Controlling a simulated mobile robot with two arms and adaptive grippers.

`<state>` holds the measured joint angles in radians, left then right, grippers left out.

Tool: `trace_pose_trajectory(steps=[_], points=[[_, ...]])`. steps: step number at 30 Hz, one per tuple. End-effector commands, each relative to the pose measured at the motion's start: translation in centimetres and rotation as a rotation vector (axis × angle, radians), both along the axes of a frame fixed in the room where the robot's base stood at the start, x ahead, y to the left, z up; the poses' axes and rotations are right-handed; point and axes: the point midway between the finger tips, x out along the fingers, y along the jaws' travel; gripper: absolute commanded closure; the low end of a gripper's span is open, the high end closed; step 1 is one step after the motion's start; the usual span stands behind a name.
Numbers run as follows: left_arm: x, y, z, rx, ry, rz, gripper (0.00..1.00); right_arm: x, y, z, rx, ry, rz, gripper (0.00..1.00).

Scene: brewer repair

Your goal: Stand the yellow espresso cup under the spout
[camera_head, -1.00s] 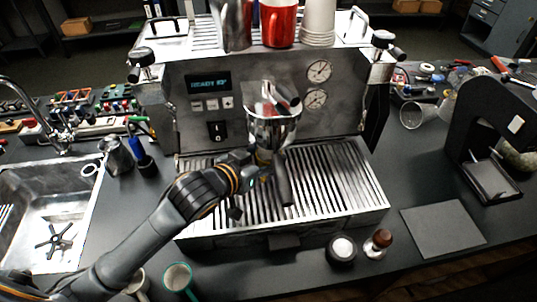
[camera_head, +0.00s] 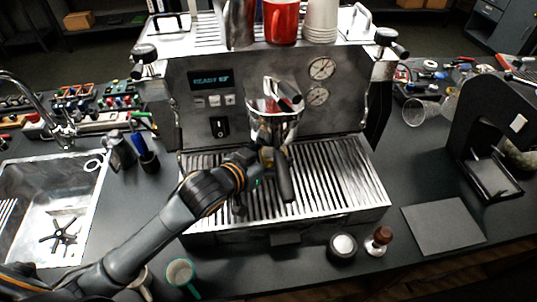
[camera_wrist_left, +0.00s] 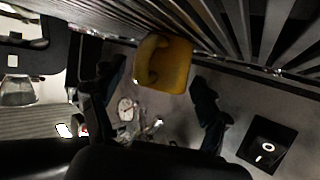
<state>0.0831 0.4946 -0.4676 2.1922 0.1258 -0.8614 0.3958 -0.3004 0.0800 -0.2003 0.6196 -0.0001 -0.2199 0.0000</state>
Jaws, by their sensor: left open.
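The yellow espresso cup (camera_wrist_left: 165,65) shows in the left wrist view beside the metal slats of the drip tray, its handle toward the left of that picture. In the head view only a small yellow patch of the cup (camera_head: 267,157) shows, below the portafilter spout area (camera_head: 272,127). My left gripper (camera_head: 260,172) is at the cup over the drip tray. In the left wrist view the fingers of my left gripper (camera_wrist_left: 155,95) are spread apart, with clear gaps to the cup between them. The spout is hidden in the head view. My right gripper is out of view.
The portafilter handle (camera_head: 286,183) sticks out just right of my left gripper. The drip tray (camera_head: 345,185) is clear on its right.

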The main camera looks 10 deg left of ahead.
Motion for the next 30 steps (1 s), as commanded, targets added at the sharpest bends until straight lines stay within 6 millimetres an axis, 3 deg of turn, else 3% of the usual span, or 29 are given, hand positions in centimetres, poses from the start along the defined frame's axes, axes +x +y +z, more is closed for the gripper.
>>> trace_pose_trajectory(steps=[7,16,18,21,30], points=[[-2.0,0.8,0.9,0.001,0.000,0.000,0.25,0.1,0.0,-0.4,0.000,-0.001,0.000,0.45],[-8.2,3.3,3.8,0.003,0.001,-0.003,0.25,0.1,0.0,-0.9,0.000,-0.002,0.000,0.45],[-8.6,3.5,4.6,0.000,0.008,0.002,0.25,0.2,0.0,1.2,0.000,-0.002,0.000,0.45],[-9.3,3.8,4.8,-0.001,0.007,0.002,0.25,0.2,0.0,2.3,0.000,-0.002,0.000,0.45],[-10.3,4.2,4.9,0.000,0.000,0.000,0.25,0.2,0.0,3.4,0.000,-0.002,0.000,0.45]])
